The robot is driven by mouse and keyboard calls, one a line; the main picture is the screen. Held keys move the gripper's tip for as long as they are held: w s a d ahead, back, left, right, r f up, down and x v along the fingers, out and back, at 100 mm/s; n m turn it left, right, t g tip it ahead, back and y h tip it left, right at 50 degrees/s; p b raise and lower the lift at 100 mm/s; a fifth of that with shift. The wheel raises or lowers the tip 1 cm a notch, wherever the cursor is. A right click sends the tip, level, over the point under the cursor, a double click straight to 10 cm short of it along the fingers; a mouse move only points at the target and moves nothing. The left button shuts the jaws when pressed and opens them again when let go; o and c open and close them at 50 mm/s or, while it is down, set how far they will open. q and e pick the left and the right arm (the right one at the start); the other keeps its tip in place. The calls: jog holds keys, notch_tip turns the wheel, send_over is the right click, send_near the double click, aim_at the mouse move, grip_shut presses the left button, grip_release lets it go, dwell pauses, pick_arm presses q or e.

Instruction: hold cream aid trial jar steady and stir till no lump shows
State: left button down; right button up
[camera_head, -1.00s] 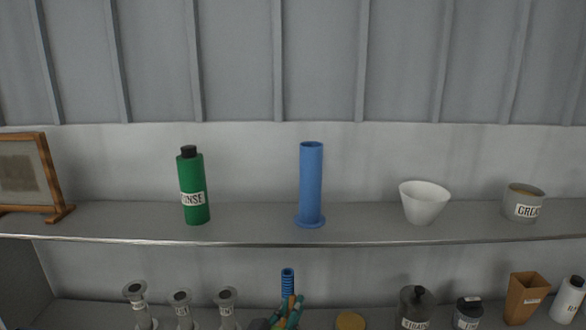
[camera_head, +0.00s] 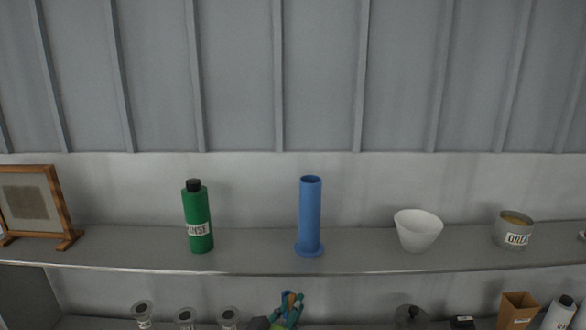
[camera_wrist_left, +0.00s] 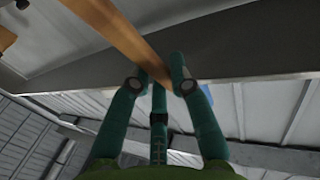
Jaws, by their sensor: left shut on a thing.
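My left gripper (camera_head: 289,305) shows at the bottom edge of the head view, in front of the lower shelf. In the left wrist view its teal fingers (camera_wrist_left: 160,76) are shut on a flat wooden stick (camera_wrist_left: 118,32). The stick runs from the upper left down between the fingertips. I cannot make out the stick's far end or what it touches. No jar that I can read as the cream aid trial jar shows, and no mix or lumps are visible. My right gripper is in neither view.
The upper shelf (camera_head: 150,260) holds a framed panel (camera_head: 30,203), a green bottle (camera_head: 197,220), a blue cylinder (camera_head: 310,217), a white bowl (camera_head: 418,230) and a grease jar (camera_head: 513,231). Below are several flared-top vessels (camera_head: 185,316), a dark lidded jar (camera_head: 410,314) and a brown container (camera_head: 517,310).

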pick_arm(q)
jog(key=shift+r, duration=2.85)
